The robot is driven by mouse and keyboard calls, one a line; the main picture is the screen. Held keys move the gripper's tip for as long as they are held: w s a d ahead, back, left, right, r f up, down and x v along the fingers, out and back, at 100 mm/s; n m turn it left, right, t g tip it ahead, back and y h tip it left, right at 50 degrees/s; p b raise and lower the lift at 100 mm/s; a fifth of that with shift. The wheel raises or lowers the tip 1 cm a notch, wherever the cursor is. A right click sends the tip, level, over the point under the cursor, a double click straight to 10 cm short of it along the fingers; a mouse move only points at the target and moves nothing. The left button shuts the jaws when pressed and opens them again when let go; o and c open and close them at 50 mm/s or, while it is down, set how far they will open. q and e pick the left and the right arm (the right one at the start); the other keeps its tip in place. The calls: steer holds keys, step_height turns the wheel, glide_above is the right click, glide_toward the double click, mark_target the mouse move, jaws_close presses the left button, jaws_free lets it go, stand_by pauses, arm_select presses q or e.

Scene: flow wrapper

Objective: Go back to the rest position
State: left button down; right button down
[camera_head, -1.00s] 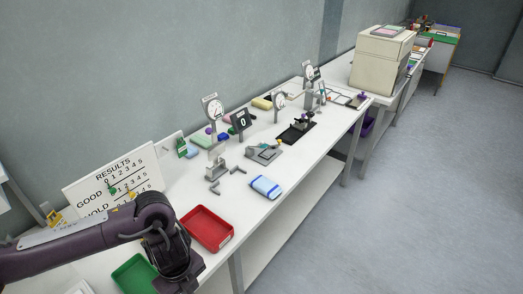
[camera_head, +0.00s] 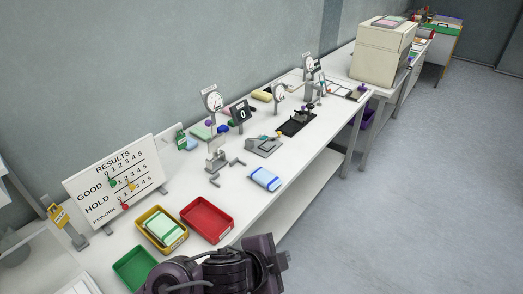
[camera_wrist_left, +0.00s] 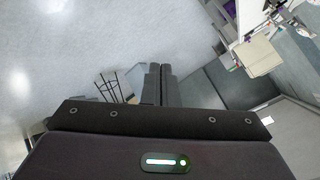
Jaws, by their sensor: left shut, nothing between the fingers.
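My left arm shows at the bottom of the head view, folded in front of the bench's near edge. My left gripper (camera_head: 284,260) is at its right end, beside the bench and over the floor side, holding nothing. In the left wrist view the two fingers (camera_wrist_left: 160,84) are together, with floor beyond them. My right gripper is in neither view.
The white bench (camera_head: 228,176) runs along the wall. Near my arm are a red tray (camera_head: 232,226), a yellow tray (camera_head: 181,245) holding a pale green pack (camera_head: 164,228), and a green tray (camera_head: 148,262). A results board (camera_head: 88,178) stands behind. The floor (camera_head: 420,200) at right is clear.

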arm_select(q)
steer(key=s+a+f+n+g+y, duration=0.1)
steer(key=s+a+f+n+y, duration=0.15)
steer(key=a+n, duration=0.4)
steer(key=s+a+f+n+g+y, duration=0.15)
steer(key=s+a+n, duration=0.25)
steer(key=a, duration=0.6)
steer(key=s+a+f+n+g+y, duration=0.1)
steer(key=s+a+f+n+y, duration=0.15)
steer(key=a+n, duration=0.4)
step_height(320, 180, down, 30)
steer(key=m+g+b, duration=0.1)
steer(key=m+b, duration=0.1)
steer(key=b, duration=0.2)
steer(key=s+a+f+b, duration=0.2)
steer(key=s+f, duration=0.8)
steer(key=f, duration=0.2)
steer(key=s+a+f+g+b, duration=0.1)
steer(key=s+a+f, duration=0.1)
steer(key=s+f, duration=0.9)
step_height(320, 180, down, 2)
steer(key=shift+s+b, duration=0.3)
steer(key=shift+b, duration=0.05)
steer(key=shift+a+g, duration=0.1)
steer(key=shift+g, duration=0.15)
